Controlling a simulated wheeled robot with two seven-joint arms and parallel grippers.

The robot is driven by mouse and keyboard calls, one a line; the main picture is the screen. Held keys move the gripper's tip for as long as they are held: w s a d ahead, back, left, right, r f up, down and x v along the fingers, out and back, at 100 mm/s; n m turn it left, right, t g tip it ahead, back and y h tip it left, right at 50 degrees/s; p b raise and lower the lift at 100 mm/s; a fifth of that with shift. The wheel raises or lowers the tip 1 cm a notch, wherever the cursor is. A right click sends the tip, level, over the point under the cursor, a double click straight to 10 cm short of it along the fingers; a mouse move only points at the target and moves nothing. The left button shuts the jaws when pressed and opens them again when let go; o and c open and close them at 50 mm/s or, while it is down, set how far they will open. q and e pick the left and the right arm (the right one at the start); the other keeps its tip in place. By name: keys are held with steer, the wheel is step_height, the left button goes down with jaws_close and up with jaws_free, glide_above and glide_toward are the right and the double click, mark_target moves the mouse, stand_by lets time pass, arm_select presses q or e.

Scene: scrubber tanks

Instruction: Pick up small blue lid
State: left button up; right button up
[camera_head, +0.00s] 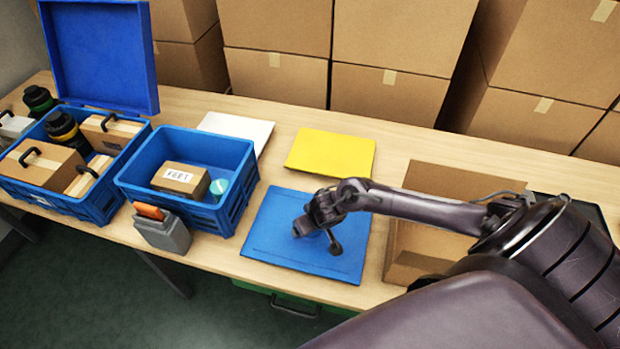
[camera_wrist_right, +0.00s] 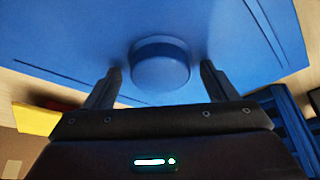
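The small blue lid (camera_head: 275,225) is a flat blue panel lying on the table. In the right wrist view the lid (camera_wrist_right: 60,45) fills the upper part, with a round blue knob (camera_wrist_right: 161,72) standing on it. My right gripper (camera_head: 317,240) is above the lid's middle and hides the knob in the head view. In the wrist view my right gripper (camera_wrist_right: 160,70) is open, with one finger on each side of the knob and visible gaps between. My left gripper is not in view.
A small blue crate (camera_head: 145,177) with a box marked FEET (camera_head: 180,180) stands left of the lid. A larger blue crate (camera_head: 75,203) has its lid (camera_head: 100,50) raised. A yellow panel (camera_head: 330,152) lies behind, and an open cardboard box (camera_head: 405,265) stands close on the right.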

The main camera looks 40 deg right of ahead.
steer(key=c, duration=1.1)
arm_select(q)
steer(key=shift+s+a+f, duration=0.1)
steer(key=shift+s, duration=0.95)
arm_select(e)
steer(key=shift+r, duration=0.15)
